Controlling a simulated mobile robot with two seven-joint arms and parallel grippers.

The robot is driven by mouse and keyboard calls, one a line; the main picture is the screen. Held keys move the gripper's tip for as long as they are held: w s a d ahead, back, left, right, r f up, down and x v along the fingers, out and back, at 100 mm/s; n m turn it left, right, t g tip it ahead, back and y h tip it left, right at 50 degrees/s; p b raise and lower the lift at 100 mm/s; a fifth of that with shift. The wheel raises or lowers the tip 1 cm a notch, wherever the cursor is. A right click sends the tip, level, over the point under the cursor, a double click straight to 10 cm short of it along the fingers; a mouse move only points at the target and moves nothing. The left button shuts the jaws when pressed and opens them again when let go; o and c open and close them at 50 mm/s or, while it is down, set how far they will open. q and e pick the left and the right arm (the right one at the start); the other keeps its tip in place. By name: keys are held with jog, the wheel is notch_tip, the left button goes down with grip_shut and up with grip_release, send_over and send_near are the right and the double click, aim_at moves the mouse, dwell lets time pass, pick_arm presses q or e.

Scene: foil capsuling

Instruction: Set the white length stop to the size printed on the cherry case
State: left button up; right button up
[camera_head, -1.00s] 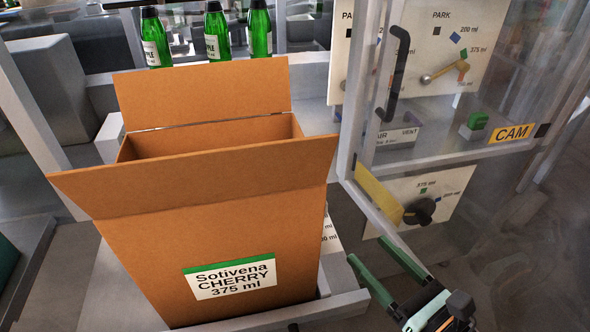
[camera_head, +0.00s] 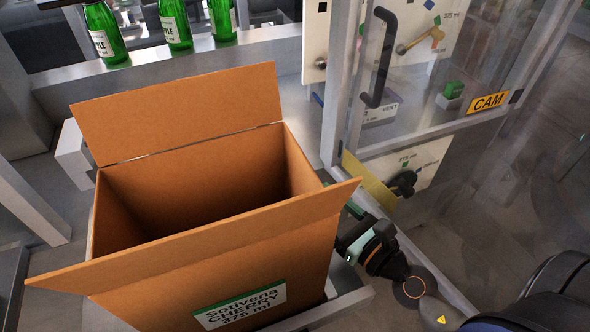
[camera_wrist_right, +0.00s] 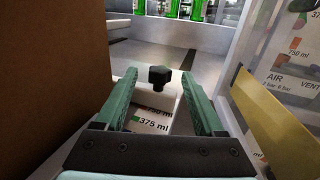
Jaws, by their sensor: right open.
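The cherry case (camera_head: 200,255) is an open brown carton; its green-striped label (camera_head: 240,305) reads Sotivena CHERRY 375 ml. In the right wrist view, a white stop with a black knob (camera_wrist_right: 159,77) lies ahead between my right fingers. A white scale plate (camera_wrist_right: 152,125) below it shows a 750 ml and a 375 ml mark, with a green square by 375 ml. Which mark the stop lines up with is unclear. My right gripper (camera_wrist_right: 158,98) is open, with a finger either side of the knob's line; contact is not visible. My left gripper is out of view.
The case wall (camera_wrist_right: 45,90) stands close on the left of my right gripper. A yellow strip (camera_wrist_right: 270,125) is close on its right. A glazed cabinet with a black handle (camera_head: 378,57) stands at the right. Green bottles (camera_head: 175,25) stand behind the case.

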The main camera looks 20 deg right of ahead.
jog(key=p+x, duration=0.1)
jog(key=x, duration=0.6)
jog(key=shift+w+p, duration=0.25)
jog(key=shift+p, duration=0.1)
grip_shut()
jog(key=shift+s, duration=0.1)
dwell(1.0)
